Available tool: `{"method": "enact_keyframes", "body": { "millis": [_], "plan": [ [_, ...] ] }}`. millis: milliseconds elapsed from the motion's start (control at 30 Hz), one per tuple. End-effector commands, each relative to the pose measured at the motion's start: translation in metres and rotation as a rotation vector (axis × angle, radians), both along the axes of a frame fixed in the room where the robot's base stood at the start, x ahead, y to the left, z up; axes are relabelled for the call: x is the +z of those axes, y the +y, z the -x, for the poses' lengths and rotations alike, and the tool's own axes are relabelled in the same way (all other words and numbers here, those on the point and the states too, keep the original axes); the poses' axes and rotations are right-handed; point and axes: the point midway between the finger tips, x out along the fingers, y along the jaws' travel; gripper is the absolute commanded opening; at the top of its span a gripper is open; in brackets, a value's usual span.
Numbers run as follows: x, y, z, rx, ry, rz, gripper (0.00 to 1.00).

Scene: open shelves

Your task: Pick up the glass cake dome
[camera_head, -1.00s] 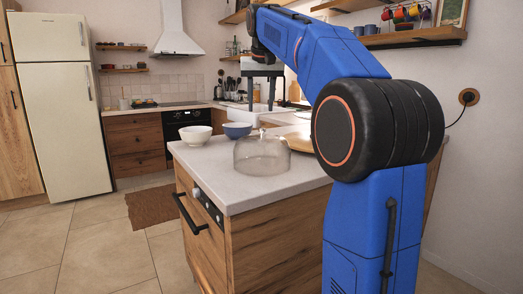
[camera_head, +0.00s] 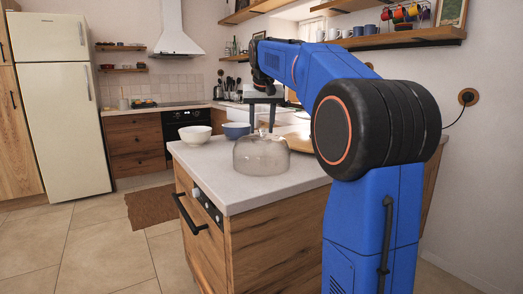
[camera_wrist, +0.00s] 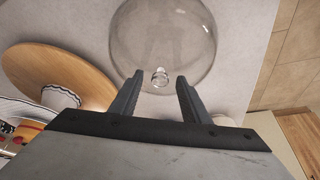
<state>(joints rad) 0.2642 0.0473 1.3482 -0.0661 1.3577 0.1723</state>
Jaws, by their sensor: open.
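The glass cake dome (camera_head: 261,156) is clear and stands upright on the near part of the pale counter. Its small knob shows in the wrist view, and the dome's rim (camera_wrist: 163,45) makes a wide circle there. My gripper (camera_head: 262,130) is above the dome, fingers pointing down. In the wrist view my gripper (camera_wrist: 158,80) is open, with the knob appearing between the two fingertips. The fingers look apart from the knob, but the exact height gap is hard to tell.
A white bowl (camera_head: 195,135) and a blue bowl (camera_head: 236,130) stand behind the dome. A round wooden board (camera_wrist: 62,65) with a white item on it lies beside it. The counter (camera_head: 222,187) is clear in front of the dome. Shelves (camera_head: 405,38) hang on the wall above.

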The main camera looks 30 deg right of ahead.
Motion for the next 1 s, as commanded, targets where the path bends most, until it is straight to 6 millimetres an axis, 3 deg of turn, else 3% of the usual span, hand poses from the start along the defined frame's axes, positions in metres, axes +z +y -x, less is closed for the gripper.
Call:
{"method": "enact_keyframes", "body": {
  "millis": [133,300,1000],
  "plan": [
    [0.0002,0.0000,0.0001,0.000,0.000,0.000,0.40],
    [0.0003,0.0000,0.0000,0.000,0.000,0.000,0.00],
    [0.0005,0.0001,0.0000,0.000,0.000,0.000,0.00]
  ]
}}
